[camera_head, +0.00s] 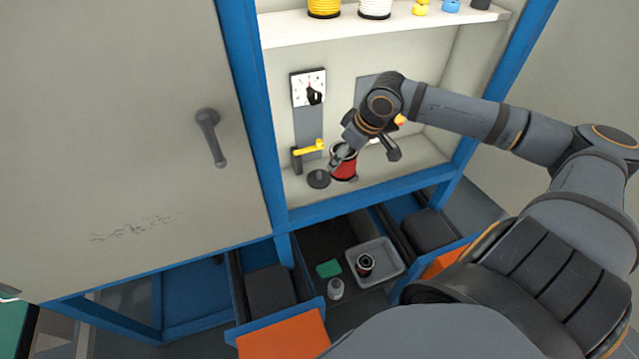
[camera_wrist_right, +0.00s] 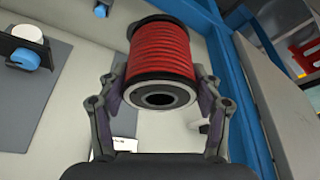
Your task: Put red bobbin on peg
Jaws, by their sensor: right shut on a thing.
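The red bobbin (camera_head: 344,166) has dark flanges and is in the lower part of the blue-framed cabinet, beside a dark round disc with a small knob (camera_head: 318,179). My right gripper (camera_head: 345,153) is shut on the bobbin. In the right wrist view the red bobbin (camera_wrist_right: 163,52) sits between both fingers of the right gripper (camera_wrist_right: 160,98), its open centre hole facing the camera. A dark cylindrical piece (camera_head: 392,155) shows right of the gripper; I cannot tell whether it is the peg. My left gripper is not in view.
A yellow lever (camera_head: 310,147) stands left of the bobbin, below a dial (camera_head: 309,88). The upper shelf (camera_head: 345,27) holds yellow and white spools. Open drawers lie below, one with a grey tray (camera_head: 391,254) holding a dark-flanged bobbin (camera_head: 364,265). A closed door (camera_head: 110,110) is at left.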

